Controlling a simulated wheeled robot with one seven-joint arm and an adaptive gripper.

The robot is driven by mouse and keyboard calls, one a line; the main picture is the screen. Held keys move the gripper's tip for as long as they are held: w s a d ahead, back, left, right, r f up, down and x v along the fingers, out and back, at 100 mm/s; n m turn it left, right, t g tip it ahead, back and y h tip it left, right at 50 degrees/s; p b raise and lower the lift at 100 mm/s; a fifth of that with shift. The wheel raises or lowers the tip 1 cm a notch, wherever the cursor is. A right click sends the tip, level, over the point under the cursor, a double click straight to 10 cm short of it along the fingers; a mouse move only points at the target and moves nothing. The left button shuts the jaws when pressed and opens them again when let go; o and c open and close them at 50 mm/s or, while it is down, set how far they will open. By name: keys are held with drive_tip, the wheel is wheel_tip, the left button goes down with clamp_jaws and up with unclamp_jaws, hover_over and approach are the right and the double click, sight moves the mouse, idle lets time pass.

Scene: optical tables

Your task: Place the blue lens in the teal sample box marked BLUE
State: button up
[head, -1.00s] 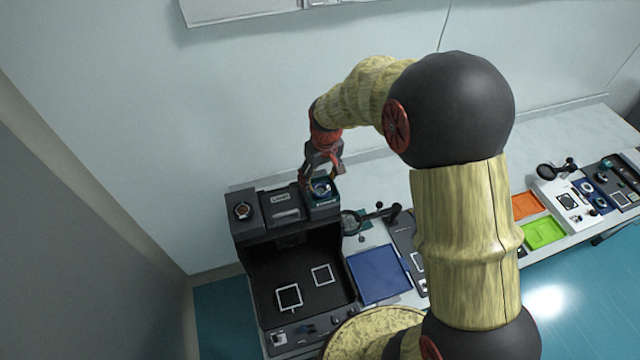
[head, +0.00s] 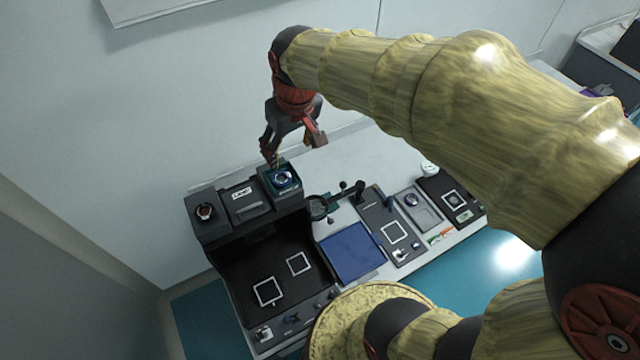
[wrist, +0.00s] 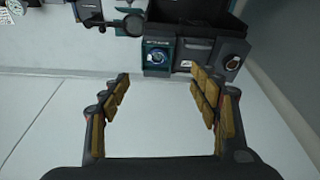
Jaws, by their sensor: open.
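The blue lens (head: 283,178) is a round, glossy blue disc. It sits in the teal-edged sample box (head: 271,192) at the right end of a dark raised block. The wrist view also shows the lens (wrist: 158,57) within the teal box (wrist: 147,68); lettering on the box is too small to read. My gripper (head: 294,148) is open and empty, above and behind the box, with its fingers apart from the lens. In the wrist view the open fingers (wrist: 161,82) frame bare white surface, with the box beyond their tips.
Left of the teal box are a labelled grey compartment (head: 246,205) and another with a round dark piece (head: 206,211). A black tray (head: 240,300) lies in front. A magnifier on a stand (head: 318,207) is close on the right, with a blue mat (head: 352,254) nearby.

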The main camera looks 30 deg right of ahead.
drive_tip(key=s+r+m+t, duration=0.1)
drive_tip(key=s+r+t, duration=0.1)
drive_tip(key=s, duration=1.3)
drive_tip(key=shift+s+r+t, duration=0.3)
drive_tip(key=shift+r, duration=0.3)
